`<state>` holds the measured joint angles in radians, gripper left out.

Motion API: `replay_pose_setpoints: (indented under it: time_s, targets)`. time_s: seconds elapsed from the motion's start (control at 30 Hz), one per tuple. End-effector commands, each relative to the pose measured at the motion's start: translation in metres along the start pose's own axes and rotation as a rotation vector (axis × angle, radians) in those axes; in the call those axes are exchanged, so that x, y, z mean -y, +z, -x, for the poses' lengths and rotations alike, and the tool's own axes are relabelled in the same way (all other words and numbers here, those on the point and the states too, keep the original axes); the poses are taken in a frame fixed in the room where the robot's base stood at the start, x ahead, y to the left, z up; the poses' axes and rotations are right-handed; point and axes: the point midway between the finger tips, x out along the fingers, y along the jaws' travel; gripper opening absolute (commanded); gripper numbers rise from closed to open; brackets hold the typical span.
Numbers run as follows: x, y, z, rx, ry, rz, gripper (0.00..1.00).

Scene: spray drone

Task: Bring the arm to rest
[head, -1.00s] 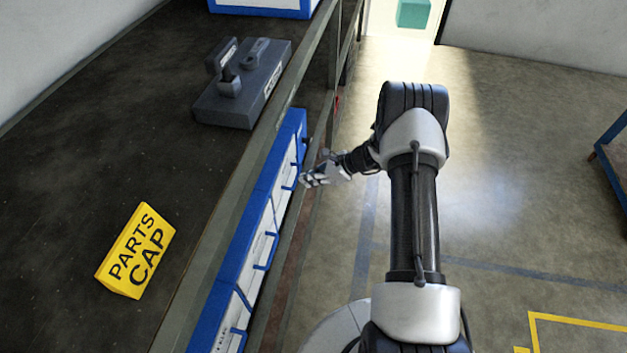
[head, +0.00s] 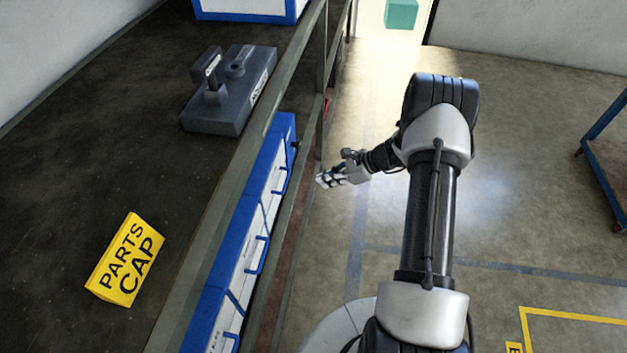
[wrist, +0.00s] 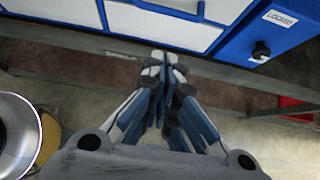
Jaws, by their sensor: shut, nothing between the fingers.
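My gripper (head: 333,179) is shut and empty, at the end of my bent arm in the head view. It hangs over the floor just right of the bench's drawers, apart from them. In the wrist view my gripper (wrist: 163,62) shows its fingers together, pointing toward the lower edge of the blue and white drawer unit (wrist: 160,22).
The bench top (head: 150,170) holds a yellow PARTS CAP sign (head: 126,262) and a dark grey fixture (head: 225,105). Blue and white drawers (head: 250,230) hang under its edge. A blue-framed cart (head: 605,150) stands at the right. The floor between is open.

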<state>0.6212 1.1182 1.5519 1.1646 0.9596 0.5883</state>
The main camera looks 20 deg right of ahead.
Motion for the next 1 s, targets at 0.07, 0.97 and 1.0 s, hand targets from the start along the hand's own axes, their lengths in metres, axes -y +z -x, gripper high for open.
replay_pose_setpoints:
  time_s: [0.07,0.97,1.0]
  targets:
    - [0.001,0.001,0.015,-0.001,-0.003,-0.002,0.00]
    - [-0.084,0.166,0.106,-0.184,0.185,0.679,0.00]
    - [-0.097,0.180,0.114,-0.204,0.205,0.753,0.00]
